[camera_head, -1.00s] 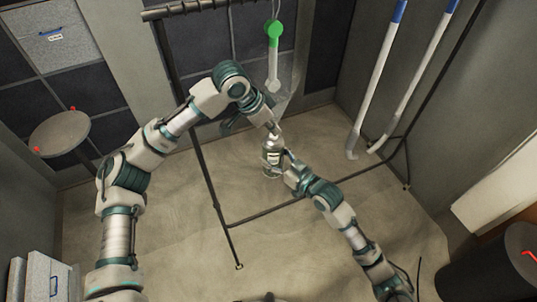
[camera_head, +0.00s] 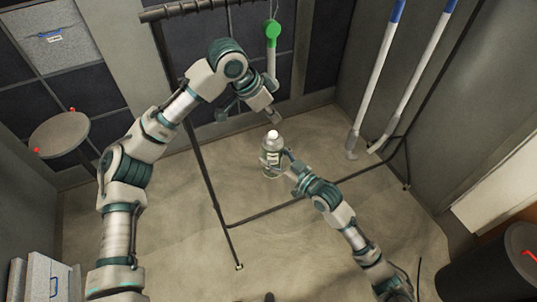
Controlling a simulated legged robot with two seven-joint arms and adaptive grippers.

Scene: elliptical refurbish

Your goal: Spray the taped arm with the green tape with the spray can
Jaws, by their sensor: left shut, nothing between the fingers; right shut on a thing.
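The spray can (camera_head: 271,160), with a white top and a light label, stands upright in my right gripper (camera_head: 285,163), which is shut on its side. My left gripper (camera_head: 275,116) is shut and empty, just above the can's white top, with a small gap visible between them. The arm with the green tape (camera_head: 271,34) hangs from the rack at the top centre, beyond my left gripper. Its upper end is green and its lower part is white; its lowest end is partly hidden behind my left arm.
Two white arms with blue tape (camera_head: 376,80) hang at the right of the rack. The dark rack frame (camera_head: 203,165) reaches down to the floor around the can. A round stool-like table (camera_head: 59,133) stands left. A dark drum (camera_head: 495,270) is at the lower right.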

